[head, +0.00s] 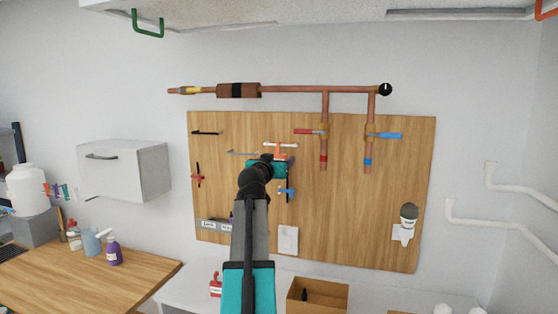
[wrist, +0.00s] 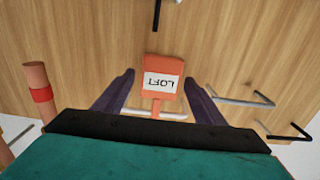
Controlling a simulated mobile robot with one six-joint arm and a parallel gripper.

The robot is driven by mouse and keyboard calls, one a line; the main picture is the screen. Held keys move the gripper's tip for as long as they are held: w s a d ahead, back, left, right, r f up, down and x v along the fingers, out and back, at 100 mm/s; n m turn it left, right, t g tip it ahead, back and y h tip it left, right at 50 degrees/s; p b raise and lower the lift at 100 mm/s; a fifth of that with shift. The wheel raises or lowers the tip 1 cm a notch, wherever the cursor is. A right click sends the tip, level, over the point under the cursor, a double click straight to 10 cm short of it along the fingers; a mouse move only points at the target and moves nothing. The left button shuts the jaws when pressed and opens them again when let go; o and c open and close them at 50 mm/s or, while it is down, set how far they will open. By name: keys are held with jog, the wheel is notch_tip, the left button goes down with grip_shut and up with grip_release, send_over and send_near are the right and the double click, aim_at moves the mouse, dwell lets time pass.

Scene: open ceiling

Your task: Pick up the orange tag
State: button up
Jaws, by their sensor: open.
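The orange tag (wrist: 162,76) has a white label reading "LOFT", upside down in the wrist view. Its narrow strap runs to a white peg (wrist: 150,113) in front of the wooden board. In the head view, a bit of orange (head: 281,156) shows below the white peg (head: 280,145), partly hidden by my gripper (head: 268,163). In the wrist view my gripper (wrist: 160,79) is open, with one dark finger on each side of the tag and a gap to both. How deep the tag sits between the fingers is hard to tell.
A wooden pegboard (head: 345,220) carries several hooks, including a grey hook (wrist: 240,101) and a black hook (wrist: 288,133) near my gripper. A copper pipe with a red band (wrist: 40,95) stands at left in the wrist view. A blue tag (head: 287,191) hangs lower on the board.

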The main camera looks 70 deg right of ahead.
jog(key=shift+d, duration=0.35)
dwell(0.3)
jog(key=c, duration=1.1)
jog(key=shift+r, duration=0.2)
jog(key=shift+r+b, duration=0.5)
jog(key=s+a+b, duration=0.1)
jog(key=s+a, duration=0.2)
jog(key=s, duration=0.2)
jog(key=s+a+b, duration=0.1)
jog(key=s+a, duration=0.1)
jog(key=s, duration=0.3)
jog(key=s+a+b, duration=0.1)
jog(key=s+a, duration=0.2)
jog(key=s, duration=0.3)
jog(key=shift+a+b, duration=0.35)
jog(key=shift+w, duration=0.1)
